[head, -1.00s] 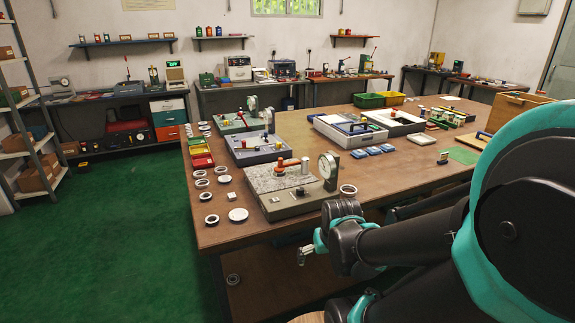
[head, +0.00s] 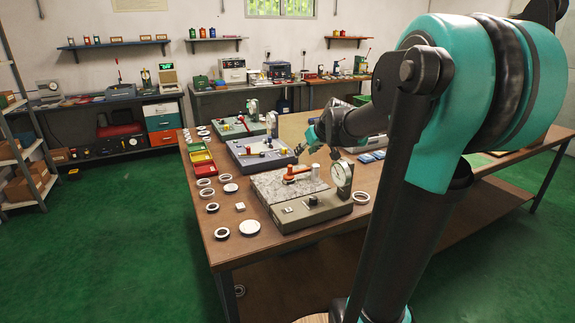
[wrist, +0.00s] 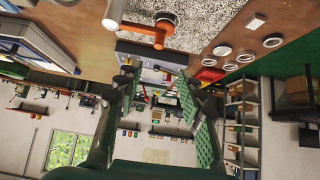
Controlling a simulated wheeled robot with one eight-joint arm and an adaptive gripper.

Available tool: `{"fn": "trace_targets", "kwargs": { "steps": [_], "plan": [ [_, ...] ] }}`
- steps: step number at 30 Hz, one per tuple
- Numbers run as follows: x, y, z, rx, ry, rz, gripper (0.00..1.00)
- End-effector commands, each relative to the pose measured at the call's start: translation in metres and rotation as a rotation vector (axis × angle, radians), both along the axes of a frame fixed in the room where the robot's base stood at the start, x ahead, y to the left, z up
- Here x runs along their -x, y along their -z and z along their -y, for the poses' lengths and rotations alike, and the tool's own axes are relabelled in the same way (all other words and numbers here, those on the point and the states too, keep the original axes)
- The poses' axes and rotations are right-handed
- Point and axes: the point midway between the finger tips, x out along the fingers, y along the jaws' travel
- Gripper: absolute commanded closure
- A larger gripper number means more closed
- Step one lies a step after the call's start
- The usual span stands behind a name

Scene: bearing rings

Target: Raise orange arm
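The orange arm (head: 297,173) lies across the speckled granite plate (head: 268,188) of the nearest gauge station, with a round knob at one end. It also shows at the top of the wrist view (wrist: 143,34), joined to a dark-and-orange round part. My gripper (head: 303,150) is above the back of that plate, near the orange arm but apart from it. In the wrist view its two fingers (wrist: 158,92) are spread with nothing between them, so it is open. A dial gauge (head: 342,176) stands at the station's right.
Several bearing rings (head: 206,194) lie left of the station, and another ring (head: 361,198) lies to its right. Red, yellow and green bins (head: 203,167) stand farther back. A second station (head: 262,155) with a red-tipped lever stands just behind. Open green floor lies left of the table.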

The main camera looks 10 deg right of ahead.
Motion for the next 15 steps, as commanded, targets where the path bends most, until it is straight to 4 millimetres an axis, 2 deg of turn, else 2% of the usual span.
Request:
{"fn": "trace_targets", "kwargs": {
  "steps": [5,15],
  "plan": [
    [-0.012,0.002,-0.001,0.001,-0.005,0.010,0.61],
    [-0.045,0.038,-0.013,0.000,-0.005,0.008,0.61]
  ]
}}
